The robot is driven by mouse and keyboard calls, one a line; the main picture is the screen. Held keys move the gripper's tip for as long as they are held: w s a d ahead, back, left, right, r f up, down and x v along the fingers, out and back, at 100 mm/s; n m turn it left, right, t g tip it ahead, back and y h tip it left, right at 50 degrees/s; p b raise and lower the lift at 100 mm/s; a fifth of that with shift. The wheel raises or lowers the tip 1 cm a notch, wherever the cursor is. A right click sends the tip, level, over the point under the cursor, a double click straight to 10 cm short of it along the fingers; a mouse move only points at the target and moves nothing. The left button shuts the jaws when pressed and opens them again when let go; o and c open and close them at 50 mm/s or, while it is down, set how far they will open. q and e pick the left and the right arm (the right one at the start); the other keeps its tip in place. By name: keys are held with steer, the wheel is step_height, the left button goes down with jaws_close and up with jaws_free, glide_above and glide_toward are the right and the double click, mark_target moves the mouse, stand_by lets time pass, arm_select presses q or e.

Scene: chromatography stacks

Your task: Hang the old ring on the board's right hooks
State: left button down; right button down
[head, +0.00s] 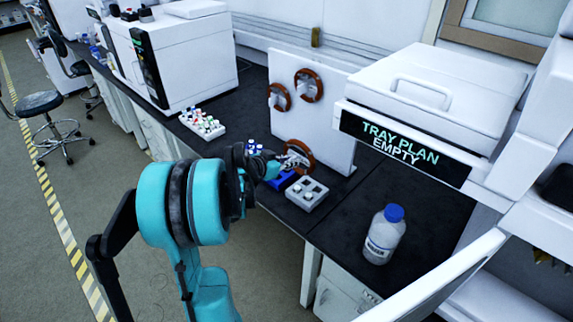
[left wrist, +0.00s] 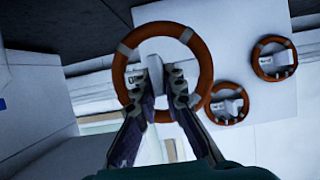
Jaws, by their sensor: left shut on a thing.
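My left gripper (head: 288,162) reaches to the lower part of the white board (head: 335,125) and is shut on an orange-brown ring (head: 312,155) with grey bands. In the left wrist view the ring (left wrist: 207,70) is large and close, and the left gripper's fingers (left wrist: 158,80) overlap its lower arc and opening. A pale block shows between the fingertips; I cannot tell whether it is part of a hook. Two other rings, a left one (head: 287,98) and a right one (head: 320,84), are on pale hooks higher on the board. My right gripper is not in view.
A blue rack (head: 284,181) and a grey block with wells (head: 307,195) stand below the board. A vial tray (head: 203,125) lies to the left. A blue-capped bottle (head: 384,235) stands at right, with clear dark bench around it.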

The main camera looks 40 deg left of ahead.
arm_select(q)
steer(key=w+d, duration=0.1)
steer(key=w, duration=2.1)
steer(key=shift+w+d+f, duration=0.15)
steer(key=shift+w+d, duration=0.05)
steer(key=shift+d, duration=0.2)
stand_by(0.3)
steer(key=shift+f, duration=0.2)
stand_by(0.6)
steer(key=shift+f, duration=0.35)
steer(key=shift+f+b, duration=0.2)
steer(key=shift+b, duration=0.1)
steer(key=c, duration=1.5)
jaws_free()
steer(key=shift+c, duration=0.2)
steer(key=shift+s, duration=0.1)
